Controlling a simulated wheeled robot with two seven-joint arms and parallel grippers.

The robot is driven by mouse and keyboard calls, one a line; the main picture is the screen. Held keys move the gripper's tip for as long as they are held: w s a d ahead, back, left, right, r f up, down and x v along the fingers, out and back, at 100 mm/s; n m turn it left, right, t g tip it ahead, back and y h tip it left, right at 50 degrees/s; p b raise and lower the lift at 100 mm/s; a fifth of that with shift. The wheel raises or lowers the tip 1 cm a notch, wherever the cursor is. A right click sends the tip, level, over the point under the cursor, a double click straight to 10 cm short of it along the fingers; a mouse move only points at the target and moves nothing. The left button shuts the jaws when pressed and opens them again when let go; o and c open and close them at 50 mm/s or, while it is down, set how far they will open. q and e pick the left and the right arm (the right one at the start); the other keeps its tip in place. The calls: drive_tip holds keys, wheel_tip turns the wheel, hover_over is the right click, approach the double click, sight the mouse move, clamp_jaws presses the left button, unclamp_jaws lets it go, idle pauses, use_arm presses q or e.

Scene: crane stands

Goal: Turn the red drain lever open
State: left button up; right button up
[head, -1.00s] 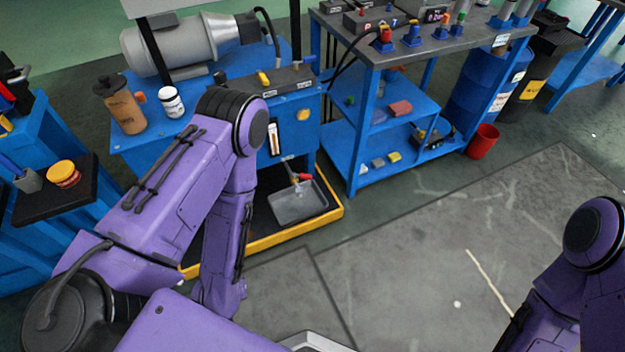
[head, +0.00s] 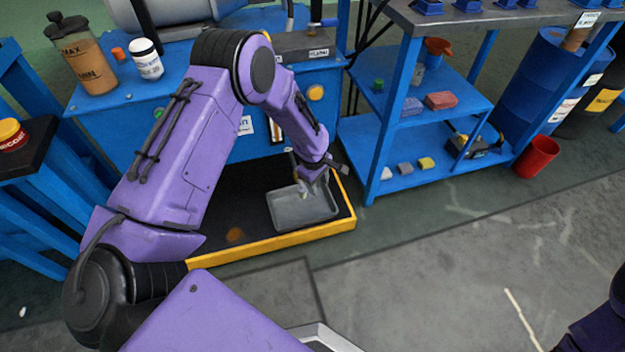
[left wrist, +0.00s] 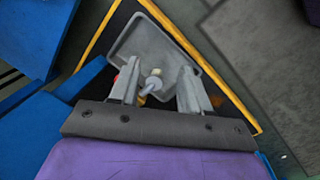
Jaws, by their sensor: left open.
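The red drain lever shows only as a small red patch (left wrist: 117,78) beside the left finger in the left wrist view; my gripper hides it in the head view. The pale drain spout (left wrist: 153,83) shows between the fingers, above the grey drip tray (head: 290,212), which also shows in the left wrist view (left wrist: 130,42). My left gripper (head: 324,172) is open, pointing down over the tray close to the valve; its fingers also show in the left wrist view (left wrist: 160,70). I cannot tell whether a finger touches the lever. My right gripper is out of view.
The blue stand (head: 105,118) rises behind, carrying a brown bottle (head: 85,62) and a white jar (head: 147,62). A yellow-edged base (head: 275,243) surrounds the tray. A blue shelf (head: 385,135) stands close on the right, with a red bucket (head: 537,157) beyond. The front floor is clear.

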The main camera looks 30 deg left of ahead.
use_arm(q)
drive_tip(key=w+a+r+n+g+b, duration=0.1)
drive_tip(key=w+a+r+n+b, duration=0.35)
drive_tip(key=w+a, duration=0.25)
drive_tip(key=shift+m+y, duration=0.25)
drive_tip(key=shift+y, duration=0.15)
wheel_tip(320, 180, down, 9)
drive_tip(key=b, duration=0.5)
drive_tip(key=shift+d+f, duration=0.1)
drive_tip(key=shift+f, duration=0.1)
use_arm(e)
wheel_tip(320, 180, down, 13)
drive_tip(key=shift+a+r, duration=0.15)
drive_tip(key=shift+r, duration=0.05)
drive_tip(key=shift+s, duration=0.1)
use_arm(q)
clamp_jaws()
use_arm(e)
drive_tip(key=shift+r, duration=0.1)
